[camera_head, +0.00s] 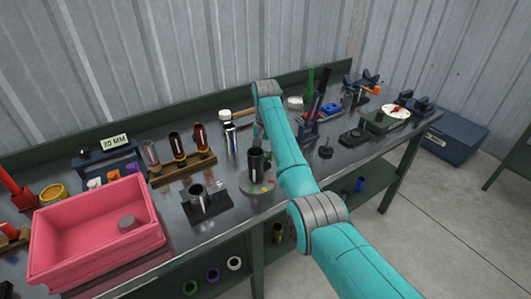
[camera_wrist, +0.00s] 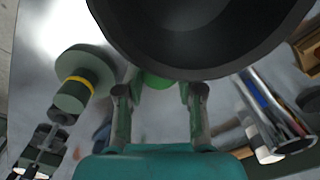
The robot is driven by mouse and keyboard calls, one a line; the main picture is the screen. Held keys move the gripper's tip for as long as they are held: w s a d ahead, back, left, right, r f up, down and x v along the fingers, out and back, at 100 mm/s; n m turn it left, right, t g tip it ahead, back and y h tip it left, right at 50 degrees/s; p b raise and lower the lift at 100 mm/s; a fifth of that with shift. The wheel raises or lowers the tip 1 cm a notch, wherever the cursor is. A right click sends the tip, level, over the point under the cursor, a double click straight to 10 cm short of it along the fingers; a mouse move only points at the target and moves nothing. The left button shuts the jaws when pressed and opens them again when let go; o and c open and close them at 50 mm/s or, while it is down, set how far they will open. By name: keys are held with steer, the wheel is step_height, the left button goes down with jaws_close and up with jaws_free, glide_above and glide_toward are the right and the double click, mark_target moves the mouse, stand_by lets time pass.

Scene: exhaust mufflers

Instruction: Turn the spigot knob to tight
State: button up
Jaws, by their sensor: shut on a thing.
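In the wrist view, the two fingers of my gripper (camera_wrist: 158,92) stand on either side of a small green rounded piece (camera_wrist: 155,80), which appears to be the spigot knob. The gripper is shut on it, and the piece is partly hidden. A large dark round vessel (camera_wrist: 200,35) fills the top of the wrist view, just beyond the fingertips. In the head view, a dark cylinder (camera_head: 256,163) stands on a round plate (camera_head: 262,188) with coloured spots, below the end of my arm. The knob and its marks cannot be made out there.
A pink bin (camera_head: 95,235) stands at the bench's front left. A wooden rack (camera_head: 183,168) with several cylinders and a dark block with a metal cup (camera_head: 205,203) are left of my arm. A dial scale (camera_head: 388,118) stands at the right. Bare bench shows between these things.

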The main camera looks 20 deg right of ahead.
mark_target(266, 154)
stand_by(0.3)
steer(key=o, duration=1.2)
steer(key=shift+c, duration=0.2)
steer(key=shift+r, duration=3.7)
